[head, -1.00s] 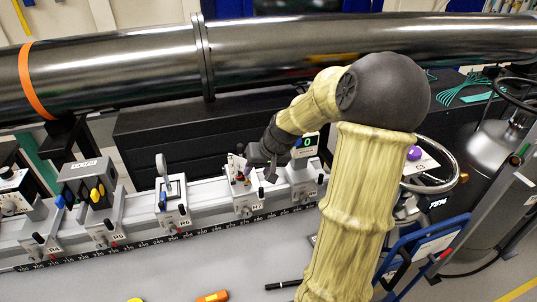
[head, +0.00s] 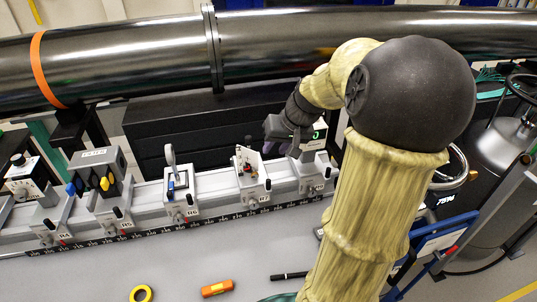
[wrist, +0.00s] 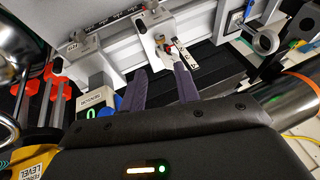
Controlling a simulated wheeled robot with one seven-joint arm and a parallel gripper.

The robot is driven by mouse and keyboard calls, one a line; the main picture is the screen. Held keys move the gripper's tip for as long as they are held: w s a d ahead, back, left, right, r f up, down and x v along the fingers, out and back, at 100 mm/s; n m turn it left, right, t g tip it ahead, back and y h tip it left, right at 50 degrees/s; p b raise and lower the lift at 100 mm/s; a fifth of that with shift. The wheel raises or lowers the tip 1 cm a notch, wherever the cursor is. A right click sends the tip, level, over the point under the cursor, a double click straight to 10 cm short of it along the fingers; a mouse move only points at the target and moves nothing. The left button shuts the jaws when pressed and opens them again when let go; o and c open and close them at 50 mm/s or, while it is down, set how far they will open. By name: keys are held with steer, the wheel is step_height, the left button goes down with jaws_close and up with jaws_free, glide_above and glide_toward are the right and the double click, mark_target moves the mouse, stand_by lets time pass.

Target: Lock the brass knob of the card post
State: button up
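The card post (head: 250,184) stands on the rail with a thin white card on top and small red and brass-coloured parts beside it. In the wrist view the card post (wrist: 183,49) is just beyond my fingertips; the brass-coloured part (wrist: 161,38) shows small at its left, and its lock state cannot be told. My gripper (head: 280,138) is behind and right of the post, above the back of the rail. In the wrist view my gripper (wrist: 160,76) has its two purple-grey fingers apart, nothing between them and no contact visible.
A box with a green-digit display (head: 313,142) stands close right of my gripper. A ring holder (head: 170,155) is left of the post. A large steel pipe (head: 120,65) runs behind. Yellow tape (head: 141,294), an orange tool (head: 217,288) and a black pen (head: 289,276) lie on the bench.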

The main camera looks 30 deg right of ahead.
mark_target(253, 174)
steer(key=w+a+f+g+h+p, duration=0.2)
steer(key=a+f+g+p, duration=0.1)
steer(key=a+f+p, duration=0.55)
step_height(253, 174, up, 8)
steer(key=w+a+n+t+h+p, duration=0.1)
steer(key=a+h+p, duration=0.1)
steer(key=h+p, duration=0.2)
steer(key=shift+w+r+h, duration=0.15)
steer(key=shift+w+h, duration=0.05)
steer(key=shift+h, duration=0.1)
stand_by(0.4)
steer(key=b+x, duration=0.3)
steer(key=x, duration=1.4)
steer(key=shift+w, duration=0.15)
